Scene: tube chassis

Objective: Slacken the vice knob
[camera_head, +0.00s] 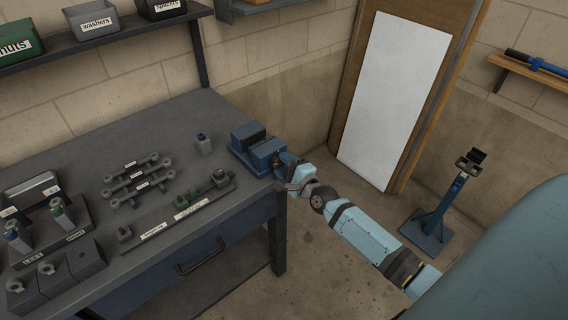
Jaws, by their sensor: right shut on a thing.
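The blue vice (243,136) sits on the back right corner of the grey workbench, with two block-like jaws and a narrow gap between them. My right gripper (285,168) is at the front right side of the vice, just beyond the bench edge. It is shut on the vice knob, which is mostly hidden by the gripper. My left gripper is not in view.
The grey workbench (110,152) holds several bar-shaped parts (138,172), a long labelled rail (160,228), and a small bottle-like item (203,144). Labelled bins stand on a shelf above. A blue stand (436,215) is on the floor at right.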

